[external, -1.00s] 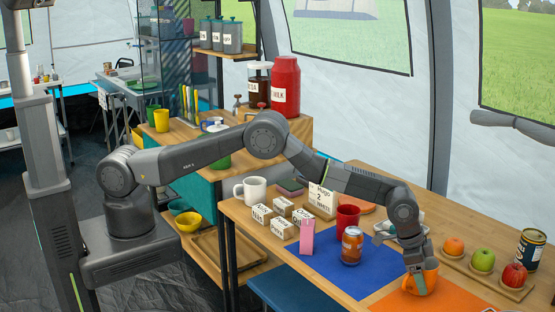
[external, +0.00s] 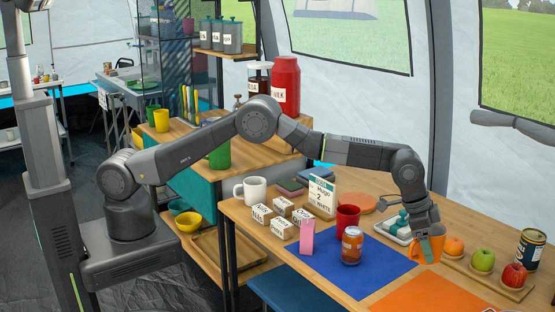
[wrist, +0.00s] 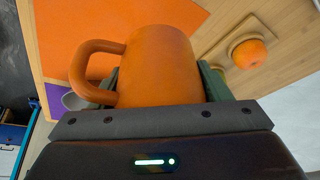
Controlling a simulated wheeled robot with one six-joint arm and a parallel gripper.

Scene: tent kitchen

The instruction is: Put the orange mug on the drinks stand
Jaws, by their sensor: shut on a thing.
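The orange mug (external: 436,243) is held in my gripper (external: 427,247), above the far edge of the orange mat (external: 430,296). In the wrist view the mug (wrist: 165,60) fills the space between the dark green fingers of my gripper (wrist: 160,85), with its handle on the left. My gripper is shut on the mug's body. A wooden stand (external: 301,132) at the back of the side counter carries a red milk container (external: 286,88) and a dark lidded jar (external: 258,84); it looks like the drinks stand. My arm crosses in front of part of it.
Close by, a board holds an orange (external: 453,247), a green apple (external: 482,260) and a red apple (external: 514,276). A white mug (external: 252,189) and sign card (external: 321,196) stand farther left.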

